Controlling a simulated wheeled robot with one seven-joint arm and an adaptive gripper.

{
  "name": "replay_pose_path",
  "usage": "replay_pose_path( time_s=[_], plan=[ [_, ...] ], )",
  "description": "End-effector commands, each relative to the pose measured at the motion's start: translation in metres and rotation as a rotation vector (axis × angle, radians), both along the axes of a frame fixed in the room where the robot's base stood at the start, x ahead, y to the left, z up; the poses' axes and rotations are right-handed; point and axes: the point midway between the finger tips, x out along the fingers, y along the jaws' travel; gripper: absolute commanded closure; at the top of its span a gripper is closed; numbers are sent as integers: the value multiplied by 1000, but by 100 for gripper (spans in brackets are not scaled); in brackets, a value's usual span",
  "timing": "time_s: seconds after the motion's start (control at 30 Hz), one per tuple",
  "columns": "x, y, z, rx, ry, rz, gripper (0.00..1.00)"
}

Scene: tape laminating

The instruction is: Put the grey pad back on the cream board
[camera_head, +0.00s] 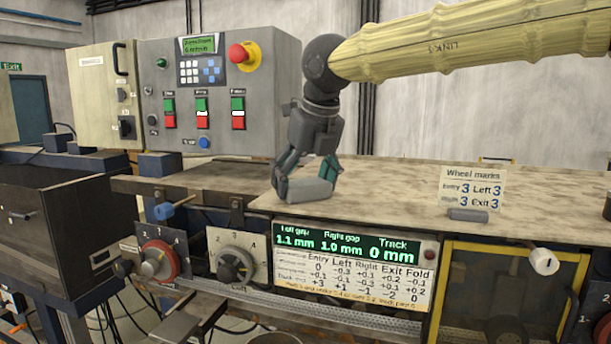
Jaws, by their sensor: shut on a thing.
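My gripper (306,176) points down over the left front part of the cream board (400,185), the wide speckled top in the middle and right. It is shut on the grey pad (308,191), a small rounded grey block between its fingertips. The pad is at or just above the board's surface near its left edge. I cannot tell whether it touches the board. The fingers hide part of the pad's sides.
A "Wheel marks" card (472,188) in a grey holder (468,215) stands on the board to the right. A control box (207,95) with buttons stands behind left. Dials (236,265) and a green display (352,246) are below the front edge. The board between pad and card is clear.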

Motion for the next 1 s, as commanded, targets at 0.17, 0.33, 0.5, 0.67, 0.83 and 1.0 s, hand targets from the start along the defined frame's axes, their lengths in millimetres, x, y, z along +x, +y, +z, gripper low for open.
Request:
replay_pose_path(
  time_s=[0.17,0.33,0.5,0.67,0.83,1.0],
  plan=[
    [0,0,-3,0,0,-1,46],
    [0,0,-4,0,0,-1,46],
    [0,0,-5,0,0,-1,6],
    [0,0,-5,0,0,0,0],
    [0,0,-5,0,0,0,0],
    [0,0,-2,0,-1,0,0]
  ],
)
